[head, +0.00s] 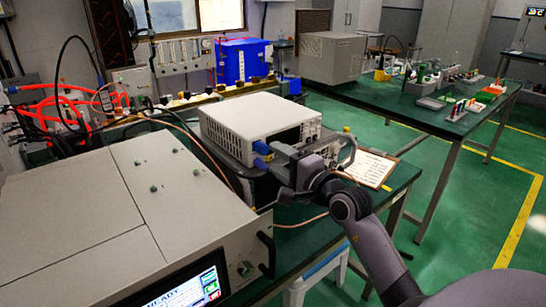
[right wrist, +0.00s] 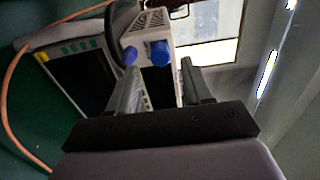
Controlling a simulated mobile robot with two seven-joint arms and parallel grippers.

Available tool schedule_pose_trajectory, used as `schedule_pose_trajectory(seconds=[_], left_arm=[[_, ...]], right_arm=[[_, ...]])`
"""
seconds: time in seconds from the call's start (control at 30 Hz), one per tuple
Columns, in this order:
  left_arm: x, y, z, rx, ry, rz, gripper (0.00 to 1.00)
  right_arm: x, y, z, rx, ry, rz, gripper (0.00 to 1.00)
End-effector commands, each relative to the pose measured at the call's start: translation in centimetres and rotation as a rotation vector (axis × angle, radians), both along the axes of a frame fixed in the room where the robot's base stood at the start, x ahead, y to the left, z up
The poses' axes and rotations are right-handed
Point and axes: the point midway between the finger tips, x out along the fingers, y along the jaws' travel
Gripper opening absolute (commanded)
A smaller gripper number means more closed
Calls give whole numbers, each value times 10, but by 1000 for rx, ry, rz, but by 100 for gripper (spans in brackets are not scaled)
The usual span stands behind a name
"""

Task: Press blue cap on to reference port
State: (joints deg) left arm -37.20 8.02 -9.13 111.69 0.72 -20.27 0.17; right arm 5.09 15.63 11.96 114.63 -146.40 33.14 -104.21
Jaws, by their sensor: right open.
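Two small blue caps sit close together at the left front of the white instrument box (head: 262,115); the upper cap (head: 262,147) and the lower cap (head: 260,163) are at my right gripper's fingertips (head: 274,156). In the right wrist view, the larger blue cap (right wrist: 160,52) is at the end of a small white module (right wrist: 150,22), in line with the gap between my fingers (right wrist: 161,70). The smaller blue cap (right wrist: 130,56) is by the left fingertip. The fingers are apart and nothing shows gripped. The reference port itself cannot be made out. My left gripper is out of view.
A large beige cabinet with a lit screen (head: 185,290) fills the lower left. A clipboard (head: 368,167) lies on the green bench right of my wrist. A copper-coloured cable (right wrist: 15,70) loops at the left of the wrist view. Another green table (head: 410,100) stands behind, across open floor.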

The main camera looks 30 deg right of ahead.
Motion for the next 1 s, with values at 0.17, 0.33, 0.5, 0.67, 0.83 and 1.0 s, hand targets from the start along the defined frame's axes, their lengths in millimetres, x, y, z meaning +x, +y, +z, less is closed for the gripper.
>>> schedule_pose_trajectory(seconds=[0.17, 0.33, 0.5, 0.67, 0.83, 1.0], left_arm=[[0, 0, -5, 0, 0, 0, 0], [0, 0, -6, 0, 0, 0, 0], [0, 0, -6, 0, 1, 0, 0], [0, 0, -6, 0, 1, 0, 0], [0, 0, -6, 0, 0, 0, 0], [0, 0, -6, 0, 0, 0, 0]], right_arm=[[-25, -2, -2, -2, 1, -1, 50], [-37, -3, 0, -1, -1, 0, 50], [-39, -3, 0, -1, 0, 0, 50], [-39, -3, 0, -1, -1, 0, 50], [-39, -3, 0, -1, -1, 0, 50], [-39, -2, 1, 13, -6, 5, 50]])
